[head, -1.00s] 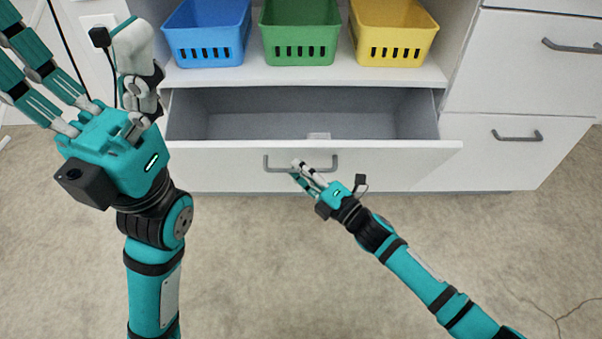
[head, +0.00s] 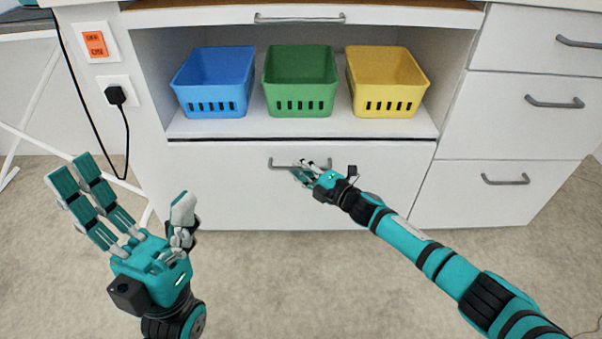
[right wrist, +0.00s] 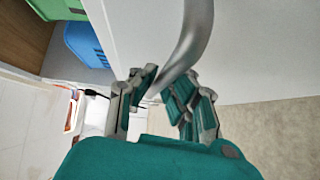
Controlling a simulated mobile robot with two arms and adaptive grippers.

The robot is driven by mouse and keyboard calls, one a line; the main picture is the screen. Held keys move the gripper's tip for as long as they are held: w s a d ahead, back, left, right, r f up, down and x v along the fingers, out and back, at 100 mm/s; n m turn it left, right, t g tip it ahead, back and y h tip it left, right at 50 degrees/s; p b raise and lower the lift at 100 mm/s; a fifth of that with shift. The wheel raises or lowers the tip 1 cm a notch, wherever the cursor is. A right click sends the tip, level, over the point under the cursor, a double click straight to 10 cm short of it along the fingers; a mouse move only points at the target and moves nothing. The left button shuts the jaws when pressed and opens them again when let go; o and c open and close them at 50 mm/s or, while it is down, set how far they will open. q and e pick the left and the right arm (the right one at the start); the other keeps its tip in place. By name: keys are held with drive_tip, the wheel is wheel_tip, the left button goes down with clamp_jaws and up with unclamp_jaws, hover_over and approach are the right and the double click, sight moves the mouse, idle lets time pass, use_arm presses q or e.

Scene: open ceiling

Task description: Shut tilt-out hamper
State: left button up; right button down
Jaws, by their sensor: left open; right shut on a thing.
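The tilt-out hamper front (head: 240,200) is the wide white panel below the shelf. It stands flush with the cabinet, with only a thin dark line along its top edge. Its grey bar handle (head: 278,163) is near the top middle. My right gripper (head: 300,172) is shut on this handle; the right wrist view shows the handle (right wrist: 190,45) passing between the fingers (right wrist: 165,100). My left gripper (head: 130,200) is open and empty at the lower left, fingers spread, apart from the cabinet. The hamper's inside is hidden.
Blue (head: 213,84), green (head: 300,84) and yellow (head: 388,84) baskets stand on the shelf above the hamper. White drawers (head: 510,140) with grey handles are on the right. A plug and black cord (head: 117,97) hang at the left. The floor in front is clear.

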drive_tip(key=shift+w+r, duration=0.4)
drive_tip(key=shift+w, duration=0.1)
drive_tip(key=c, duration=1.4)
unclamp_jaws()
drive_tip(key=shift+f, duration=0.1)
drive_tip(key=v, duration=1.2)
drive_tip(key=shift+a+f, duration=0.1)
drive_tip(key=shift+a, duration=0.05)
